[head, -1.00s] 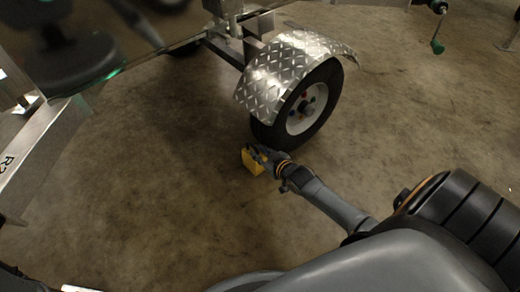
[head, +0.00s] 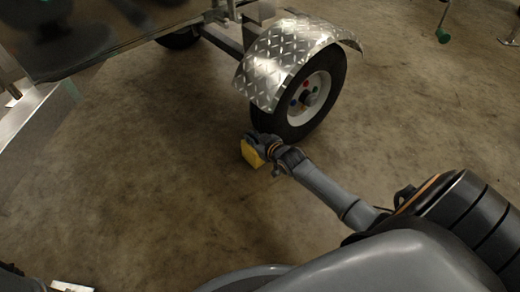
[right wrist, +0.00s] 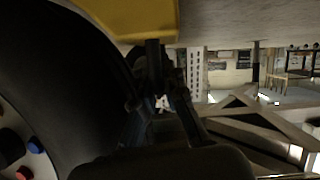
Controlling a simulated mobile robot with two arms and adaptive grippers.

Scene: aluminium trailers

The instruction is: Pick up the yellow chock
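The yellow chock (head: 251,154) is beside the foot of the trailer tyre (head: 298,128), low over or on the concrete floor; I cannot tell which. My right gripper (head: 258,140) is right at the chock, overlapping its upper right part. In the right wrist view the chock (right wrist: 135,17) fills the top, and the dark fingers of my right gripper (right wrist: 163,75) reach up to its lower edge. Whether they are closed on it is not clear.
The tyre has a white hub and a diamond-plate fender (head: 285,58). In the right wrist view the tyre (right wrist: 65,85) stands close on the left. The trailer frame (head: 222,42) runs behind. The floor left of the chock is clear.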

